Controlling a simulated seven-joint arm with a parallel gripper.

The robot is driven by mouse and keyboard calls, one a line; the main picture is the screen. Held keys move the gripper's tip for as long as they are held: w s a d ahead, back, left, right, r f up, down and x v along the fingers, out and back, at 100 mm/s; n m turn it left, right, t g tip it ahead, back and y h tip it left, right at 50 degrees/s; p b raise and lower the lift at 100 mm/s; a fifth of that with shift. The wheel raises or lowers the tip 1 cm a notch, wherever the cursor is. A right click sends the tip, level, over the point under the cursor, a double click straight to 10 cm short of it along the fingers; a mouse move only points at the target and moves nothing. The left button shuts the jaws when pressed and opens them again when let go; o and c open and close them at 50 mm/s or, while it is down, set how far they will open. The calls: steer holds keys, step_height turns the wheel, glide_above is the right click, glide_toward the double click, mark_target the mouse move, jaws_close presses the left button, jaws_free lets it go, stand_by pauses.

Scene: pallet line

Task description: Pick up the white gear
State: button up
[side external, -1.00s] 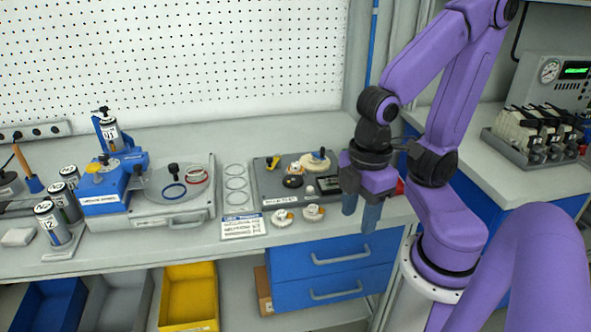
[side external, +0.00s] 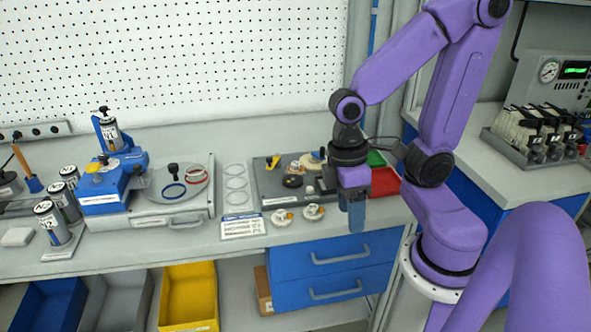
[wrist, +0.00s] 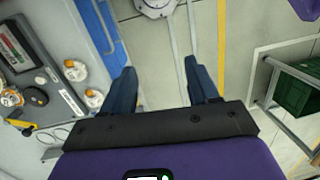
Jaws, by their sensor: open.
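Two small white gear-like parts with orange centres, a left one (side external: 282,217) and a right one (side external: 313,212), lie near the bench's front edge. They also show in the wrist view, one upper (wrist: 75,70) and one lower (wrist: 94,98), left of my fingers. A cream disc (side external: 312,164) and a small white and orange part (side external: 293,167) sit on the grey tray (side external: 262,190) behind them. I cannot tell which is the white gear meant. My gripper (side external: 356,216) is open and empty, right of the gears, with its fingers (wrist: 160,72) over the bench's front edge and floor.
A white label card (side external: 242,227) lies left of the gears. Blue drawers (side external: 335,270) are below the bench edge. A grey case with rings (side external: 175,218) is further left.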

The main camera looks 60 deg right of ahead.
steer(key=w+d+f+m+g+y, duration=0.1)
steer(key=w+m+g, duration=0.1)
steer(key=m, duration=0.2)
steer(key=n+t, duration=1.7)
steer(key=n, duration=1.5)
glide_toward(296, 163)
steer(key=shift+w+a+f, duration=0.35)
steer(key=shift+w+a, duration=0.15)
steer(key=shift+w, duration=0.2)
steer(key=shift+d+x, duration=0.1)
steer(key=shift+x, duration=1.4)
steer(key=shift+d+x, duration=0.15)
steer(key=shift+x, duration=1.35)
jaws_close()
